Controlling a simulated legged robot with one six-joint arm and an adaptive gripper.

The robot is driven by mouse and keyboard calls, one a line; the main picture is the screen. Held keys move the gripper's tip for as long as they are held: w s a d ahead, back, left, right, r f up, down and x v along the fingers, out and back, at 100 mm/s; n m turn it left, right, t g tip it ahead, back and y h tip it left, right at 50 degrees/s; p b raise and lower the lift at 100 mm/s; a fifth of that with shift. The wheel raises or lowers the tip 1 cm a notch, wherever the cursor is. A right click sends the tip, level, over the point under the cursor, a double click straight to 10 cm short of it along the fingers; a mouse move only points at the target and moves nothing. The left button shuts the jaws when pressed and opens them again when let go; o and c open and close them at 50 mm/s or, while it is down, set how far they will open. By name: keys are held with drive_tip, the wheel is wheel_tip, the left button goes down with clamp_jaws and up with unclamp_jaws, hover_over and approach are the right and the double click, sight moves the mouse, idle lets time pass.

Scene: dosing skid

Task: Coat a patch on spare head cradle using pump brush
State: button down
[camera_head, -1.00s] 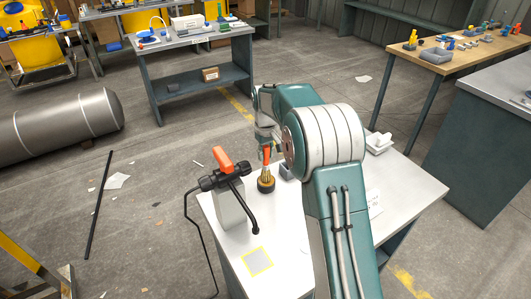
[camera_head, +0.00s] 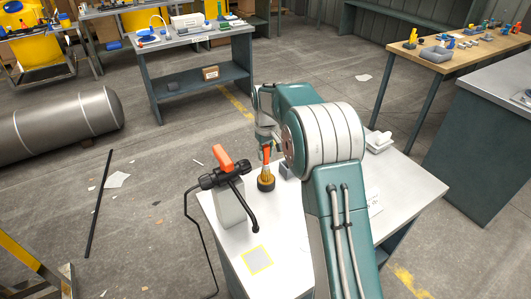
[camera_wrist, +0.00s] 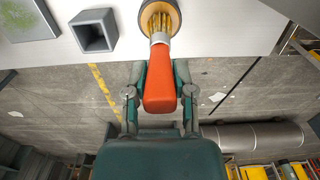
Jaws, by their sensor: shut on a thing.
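The brush has an orange handle (camera_wrist: 160,88), a pale collar and yellowish bristles (camera_wrist: 160,28). My gripper (camera_wrist: 160,88) is shut on the handle, one finger on each side. The bristle end is down at a round dark-rimmed holder (camera_wrist: 146,11); it also shows in the head view (camera_head: 266,183). I cannot tell whether the bristles are inside it or just above it. A grey square patch with a yellow outline (camera_head: 257,261) lies at the front of the white bench. I cannot tell which thing is the spare head cradle.
A pump unit with an orange top (camera_head: 222,160) and black hose stands on the bench (camera_head: 290,235) left of the brush. A hollow grey square block (camera_wrist: 95,31) and a grey-green panel (camera_wrist: 30,17) are beside the holder. A white piece (camera_head: 378,140) sits at the back right.

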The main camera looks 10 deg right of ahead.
idle(0.3)
drive_tip(key=shift+r, duration=3.45)
